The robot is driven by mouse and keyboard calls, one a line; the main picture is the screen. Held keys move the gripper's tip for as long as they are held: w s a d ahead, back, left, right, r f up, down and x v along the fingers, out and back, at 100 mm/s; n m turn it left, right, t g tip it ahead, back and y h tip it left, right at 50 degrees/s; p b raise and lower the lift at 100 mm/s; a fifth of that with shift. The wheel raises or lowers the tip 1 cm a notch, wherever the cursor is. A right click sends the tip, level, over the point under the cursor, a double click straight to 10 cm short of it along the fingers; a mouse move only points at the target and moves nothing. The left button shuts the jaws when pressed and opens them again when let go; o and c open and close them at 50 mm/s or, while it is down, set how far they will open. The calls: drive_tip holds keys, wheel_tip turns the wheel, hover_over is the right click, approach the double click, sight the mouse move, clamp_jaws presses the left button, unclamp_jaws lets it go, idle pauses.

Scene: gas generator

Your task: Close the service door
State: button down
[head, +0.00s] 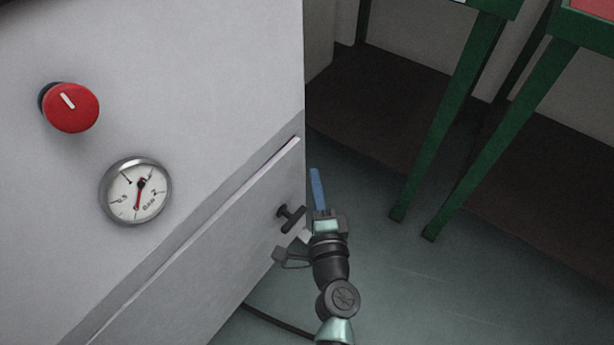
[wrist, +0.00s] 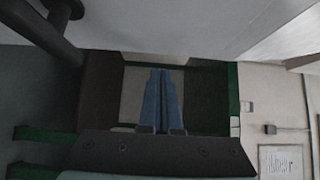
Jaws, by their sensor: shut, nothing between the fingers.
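The service door (head: 205,255) is the light grey panel low on the generator's front in the head view. Its pale top edge stands out from the darker strip above, so it looks slightly ajar; the exact gap is hard to tell. A black T-shaped handle (head: 290,217) sits near its right end. My gripper (head: 316,188) is just right of the door's right edge and the handle, with blue fingers together and empty. In the wrist view the shut fingers (wrist: 161,100) point toward grey surfaces, and a dark bar, probably the handle (wrist: 60,20), shows at upper left.
The generator's grey body (head: 200,60) carries a red knob (head: 71,108) and a round pressure gauge (head: 136,190) above the door. Green table legs (head: 455,120) stand at the right. The floor (head: 400,290) right of my arm is clear.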

drive_tip(key=shift+w+a, duration=0.7)
drive_tip(key=shift+a, duration=0.15)
